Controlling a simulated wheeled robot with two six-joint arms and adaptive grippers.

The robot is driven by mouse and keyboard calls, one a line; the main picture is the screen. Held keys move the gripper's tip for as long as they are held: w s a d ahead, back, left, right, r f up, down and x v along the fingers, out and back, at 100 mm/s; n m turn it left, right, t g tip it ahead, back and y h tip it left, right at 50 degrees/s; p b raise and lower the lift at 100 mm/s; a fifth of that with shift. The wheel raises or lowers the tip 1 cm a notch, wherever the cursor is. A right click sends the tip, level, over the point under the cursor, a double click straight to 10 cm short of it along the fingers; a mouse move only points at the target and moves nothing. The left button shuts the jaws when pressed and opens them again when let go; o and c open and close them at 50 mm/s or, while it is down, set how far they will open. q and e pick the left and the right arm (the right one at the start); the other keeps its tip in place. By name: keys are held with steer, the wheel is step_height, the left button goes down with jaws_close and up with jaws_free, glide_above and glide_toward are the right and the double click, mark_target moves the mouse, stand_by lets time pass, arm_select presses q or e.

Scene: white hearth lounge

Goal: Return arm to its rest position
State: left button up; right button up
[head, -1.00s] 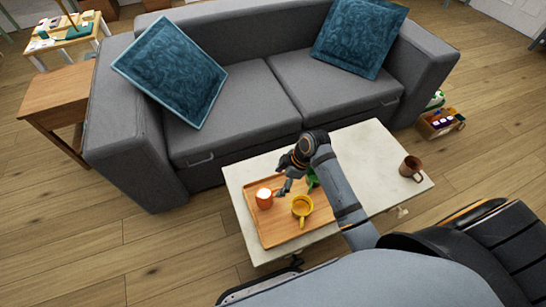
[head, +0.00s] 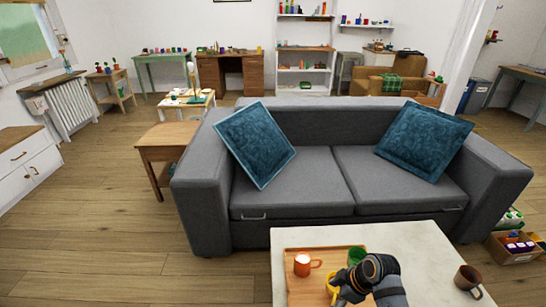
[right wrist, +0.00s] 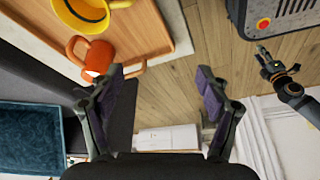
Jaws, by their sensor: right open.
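My right arm reaches in from the lower right of the head view, with its gripper (head: 346,292) low over the wooden tray (head: 296,290) on the pale coffee table (head: 420,240). In the right wrist view the two fingers of this gripper (right wrist: 160,88) are spread wide with nothing between them. An orange mug (head: 303,264) stands on the tray and also shows in the right wrist view (right wrist: 98,58). A yellow mug (right wrist: 82,12) is beside it, partly hidden by my gripper in the head view. My left gripper (right wrist: 265,57) shows small at the right of the wrist view; its jaws are unclear.
A green mug (head: 356,256) stands at the tray's far right, partly behind my arm. A brown mug (head: 468,280) stands at the table's right end. The grey sofa (head: 300,190) is just behind the table. Open wood floor (head: 120,240) lies to the left.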

steer(key=s+d+r+m+t+h, duration=0.1)
steer(key=s+d+r+m+h, duration=0.15)
steer(key=s+m, duration=0.35)
steer(key=s+d+r+m+t+h, duration=0.1)
steer(key=s+d+r+m+h, duration=0.1)
steer(key=s+d+r+m, duration=0.3)
step_height(320, 180, down, 26)
steer(key=s+d+r+m+g, duration=0.1)
steer(key=d+m, duration=0.1)
steer(key=s+d+f+g, duration=0.1)
steer(key=s+f, duration=1.6)
steer(key=f, duration=0.1)
arm_select(q)
step_height(320, 180, up, 14)
steer(key=s+p, duration=0.1)
steer(key=p, duration=1.3)
steer(key=shift+s+p, duration=0.35)
steer(key=shift+s, duration=0.05)
arm_select(e)
steer(key=s+r, duration=0.3)
steer(key=r, duration=1)
steer(key=shift+r+g, duration=0.15)
steer(key=shift+g, duration=0.15)
